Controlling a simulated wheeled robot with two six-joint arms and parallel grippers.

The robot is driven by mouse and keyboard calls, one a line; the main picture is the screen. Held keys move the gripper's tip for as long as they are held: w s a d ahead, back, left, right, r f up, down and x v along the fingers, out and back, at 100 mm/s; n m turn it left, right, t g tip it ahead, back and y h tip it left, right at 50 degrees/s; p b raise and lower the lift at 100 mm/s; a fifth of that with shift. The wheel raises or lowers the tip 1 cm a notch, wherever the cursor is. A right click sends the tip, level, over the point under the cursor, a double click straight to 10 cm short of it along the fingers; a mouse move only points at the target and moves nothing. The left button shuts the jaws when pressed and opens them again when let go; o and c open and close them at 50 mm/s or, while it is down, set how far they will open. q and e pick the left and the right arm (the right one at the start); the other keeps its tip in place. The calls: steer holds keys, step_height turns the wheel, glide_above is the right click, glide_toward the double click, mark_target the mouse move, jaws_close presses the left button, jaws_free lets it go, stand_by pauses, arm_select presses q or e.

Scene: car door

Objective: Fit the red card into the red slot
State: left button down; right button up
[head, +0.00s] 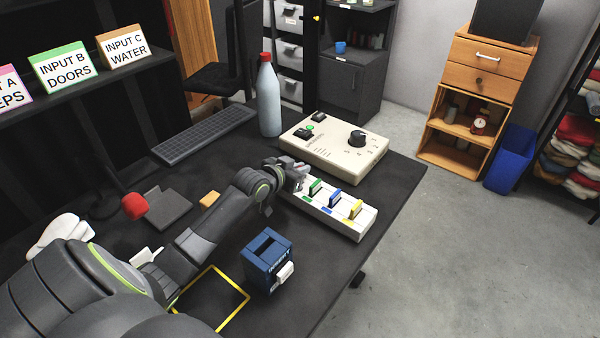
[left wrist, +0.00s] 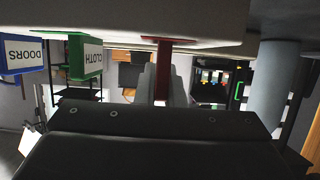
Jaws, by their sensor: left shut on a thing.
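The red slot is hidden by the gripper in the head view. A green card (head: 315,187), a blue card (head: 334,198) and a yellow card (head: 355,209) stand in the block to the right. My right gripper is not in view.
A beige control box (head: 340,160) with a black knob stands behind the block. A bottle with a red cap (head: 268,100) and a keyboard (head: 205,134) are farther back. A blue box (head: 268,262) and yellow square outline (head: 235,318) are nearer. The table's right edge is close.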

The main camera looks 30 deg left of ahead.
arm_select(q)
steer(key=shift+f, duration=0.55)
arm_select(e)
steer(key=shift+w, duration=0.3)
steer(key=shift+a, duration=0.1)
arm_select(q)
steer(key=shift+f, duration=0.15)
steer(key=c, duration=1.5)
jaws_free()
steer(key=shift+c, duration=0.2)
steer(key=shift+r, duration=0.2)
